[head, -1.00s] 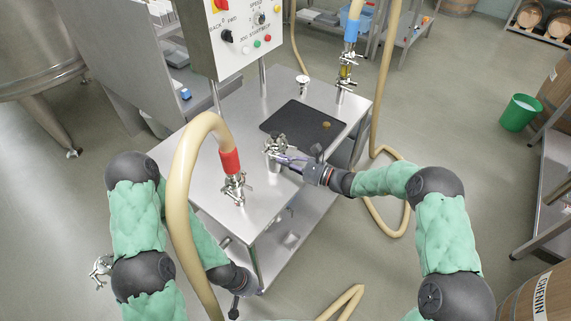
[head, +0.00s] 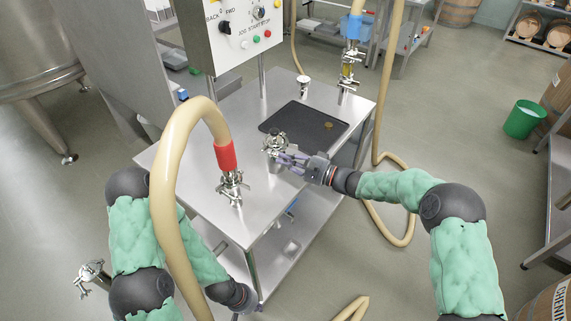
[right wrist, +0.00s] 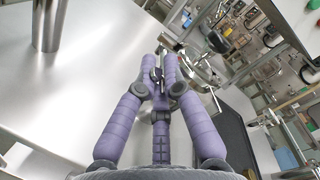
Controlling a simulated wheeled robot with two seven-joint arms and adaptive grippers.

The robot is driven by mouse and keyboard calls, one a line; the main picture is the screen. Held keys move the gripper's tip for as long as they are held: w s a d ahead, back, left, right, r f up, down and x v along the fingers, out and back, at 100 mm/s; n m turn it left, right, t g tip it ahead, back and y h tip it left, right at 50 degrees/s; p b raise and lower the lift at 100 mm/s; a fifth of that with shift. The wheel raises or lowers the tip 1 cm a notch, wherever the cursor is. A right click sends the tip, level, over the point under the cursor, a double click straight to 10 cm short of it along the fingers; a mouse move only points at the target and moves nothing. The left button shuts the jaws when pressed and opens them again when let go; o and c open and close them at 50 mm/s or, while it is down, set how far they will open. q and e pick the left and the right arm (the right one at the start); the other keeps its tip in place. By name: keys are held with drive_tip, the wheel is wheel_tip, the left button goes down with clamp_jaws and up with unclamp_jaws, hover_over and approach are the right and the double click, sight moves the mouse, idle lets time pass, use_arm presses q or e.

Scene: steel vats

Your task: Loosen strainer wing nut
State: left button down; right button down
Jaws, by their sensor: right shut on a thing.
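The steel strainer (head: 274,148) stands upright on the steel table top, with a clamp around its upper end. My right gripper (head: 284,158) reaches it from the right, fingers at the clamp. In the right wrist view the purple fingers (right wrist: 162,68) close together on a small metal piece (right wrist: 157,75), which looks like the wing nut; the fingers hide most of it. The clamp ring (right wrist: 200,68) shows just beyond the fingertips. My left gripper (head: 247,302) hangs low beside the table's front leg, away from the strainer; its fingers are too small to read.
A dark mat (head: 290,117) with a small round brass-coloured piece (head: 328,125) lies behind the strainer. A thick beige hose (head: 163,190) with a red cuff (head: 226,155) joins a clamped fitting (head: 232,187) to the left. The control box (head: 240,30) stands behind.

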drive_tip(key=shift+f, duration=0.1)
idle(0.5)
drive_tip(key=c, duration=1.6)
unclamp_jaws()
drive_tip(key=v, duration=1.2)
